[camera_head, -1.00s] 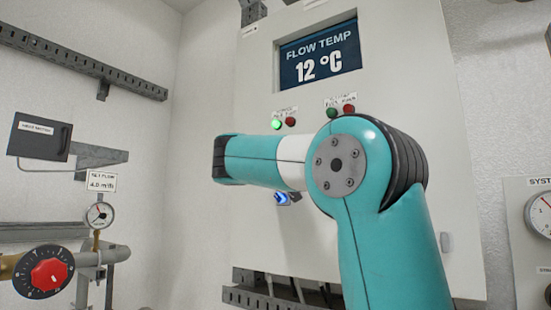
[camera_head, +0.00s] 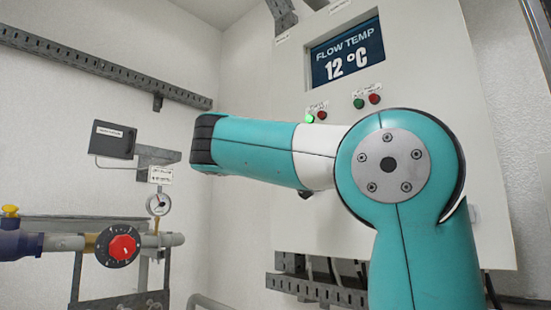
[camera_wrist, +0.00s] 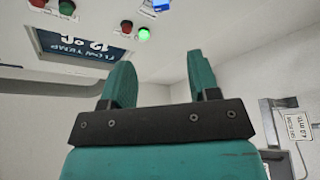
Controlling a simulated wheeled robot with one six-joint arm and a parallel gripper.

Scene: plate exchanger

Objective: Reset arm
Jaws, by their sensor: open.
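My gripper (camera_wrist: 156,85) shows in the wrist view with its two teal fingers spread apart and nothing between them. Behind it in that view, upside down, are the display (camera_wrist: 88,47) and the lit green lamp (camera_wrist: 143,34). In the head view my teal and white arm stretches leftward across the front of the control cabinet (camera_head: 440,75). The gripper itself does not show in the head view. The cabinet's display (camera_head: 347,53) reads FLOW TEMP 12 °C.
At left are a pipe with a red-knobbed valve (camera_head: 122,247), a pressure gauge (camera_head: 158,204) and a dark wall box (camera_head: 114,140). A perforated rail (camera_head: 90,68) runs along the left wall. A blue knob (camera_wrist: 163,5) sits at the wrist view's top edge.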

